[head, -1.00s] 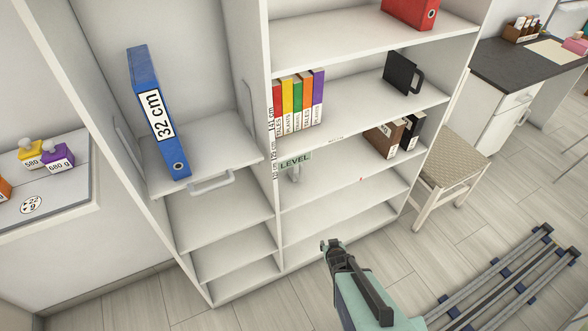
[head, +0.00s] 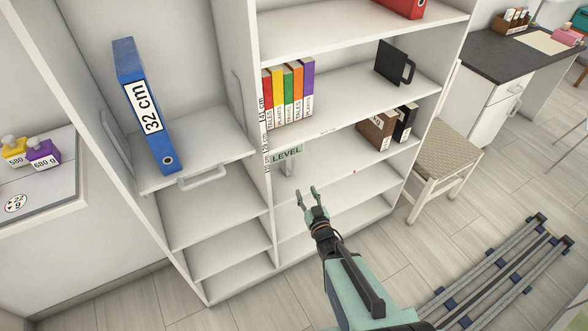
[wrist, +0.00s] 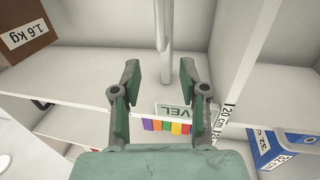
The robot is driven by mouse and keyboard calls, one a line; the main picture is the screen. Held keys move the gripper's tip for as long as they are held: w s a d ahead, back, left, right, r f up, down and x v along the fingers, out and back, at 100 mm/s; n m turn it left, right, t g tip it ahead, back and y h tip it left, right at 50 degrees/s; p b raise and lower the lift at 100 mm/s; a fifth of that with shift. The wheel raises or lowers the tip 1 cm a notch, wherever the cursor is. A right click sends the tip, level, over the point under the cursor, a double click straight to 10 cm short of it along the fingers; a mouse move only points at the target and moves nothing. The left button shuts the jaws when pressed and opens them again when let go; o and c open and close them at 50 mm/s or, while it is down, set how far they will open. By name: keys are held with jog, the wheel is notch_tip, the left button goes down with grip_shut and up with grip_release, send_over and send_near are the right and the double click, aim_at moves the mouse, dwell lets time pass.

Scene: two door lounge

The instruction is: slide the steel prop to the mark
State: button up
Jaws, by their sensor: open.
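The steel prop (head: 290,165) is a small grey upright post under the middle shelf board of the bookcase, by the green LEVEL sign (head: 287,153). In the wrist view the prop (wrist: 165,40) is a pale grey bar ahead of the gap between my fingers. A small red mark (head: 354,171) sits on the edge of the lower shelf, right of the prop. My gripper (head: 307,193) is open and empty in front of the bookcase, just below and right of the prop. Its two fingers also show in the wrist view (wrist: 160,78). Contact with the prop cannot be seen.
Coloured books (head: 288,92) stand on the board above the prop. A brown box (head: 377,130) and a black one (head: 405,122) stand to the right. A blue binder (head: 146,105) is in the left bay. A chair (head: 444,160) stands right of the bookcase.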

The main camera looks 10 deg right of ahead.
jog(key=b, duration=0.7)
send_near(295, 167)
jog(key=shift+w, duration=1.35)
jog(key=w+b, duration=0.1)
jog(key=b, duration=0.2)
jog(key=w+b, duration=0.1)
jog(key=b, duration=0.2)
jog(key=shift+w+a+f+b, duration=0.2)
jog(key=shift+w+a+b, duration=0.1)
jog(key=shift+b, duration=0.1)
jog(key=shift+w+a+r+b, duration=0.15)
jog(key=shift+w+b, duration=0.1)
jog(key=shift+w, duration=1.2)
jog(key=shift+w+a+r+b, duration=0.15)
jog(key=shift+w+b, duration=0.1)
jog(key=shift+w, duration=1.2)
grip_shut()
